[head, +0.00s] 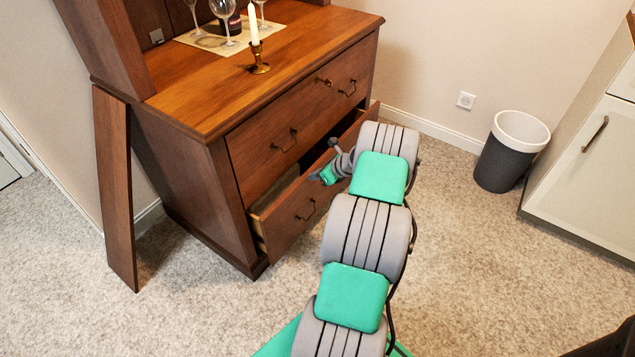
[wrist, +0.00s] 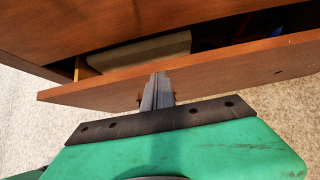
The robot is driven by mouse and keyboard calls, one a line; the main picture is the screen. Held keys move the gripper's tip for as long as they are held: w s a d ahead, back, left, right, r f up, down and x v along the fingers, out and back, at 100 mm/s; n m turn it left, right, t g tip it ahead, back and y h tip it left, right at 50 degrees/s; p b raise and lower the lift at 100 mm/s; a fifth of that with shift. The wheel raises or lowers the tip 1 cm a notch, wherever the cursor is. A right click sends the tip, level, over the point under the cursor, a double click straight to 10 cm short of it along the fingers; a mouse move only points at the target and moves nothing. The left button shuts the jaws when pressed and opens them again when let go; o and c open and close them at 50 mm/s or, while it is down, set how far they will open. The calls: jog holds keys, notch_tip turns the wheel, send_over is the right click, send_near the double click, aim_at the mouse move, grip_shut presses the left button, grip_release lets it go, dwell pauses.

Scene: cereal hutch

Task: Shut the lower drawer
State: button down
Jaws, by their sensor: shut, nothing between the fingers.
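The lower drawer (head: 291,222) of the brown wooden hutch is partly open, its front standing out from the cabinet. In the wrist view its front panel (wrist: 220,72) runs across the picture, with a gap behind it and a grey-beige item (wrist: 135,52) inside. My gripper (wrist: 157,88) is shut and empty, its fingertips at the drawer front, close to or touching it; I cannot tell which. In the head view my arm hides part of the drawer's right side, and the gripper is mostly hidden. The upper drawer (head: 308,112) is shut.
A candlestick (head: 259,62) and glasses stand on the hutch top. A loose wooden board (head: 115,190) leans at the hutch's left side. A grey-and-white bin (head: 510,152) and a white cabinet (head: 587,165) stand at the right. Carpet in front is clear.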

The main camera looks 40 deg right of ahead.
jog(key=shift+w+a, duration=0.2)
jog(key=shift+w, duration=0.55)
jog(key=shift+w+a, duration=0.15)
jog(key=shift+w, duration=0.55)
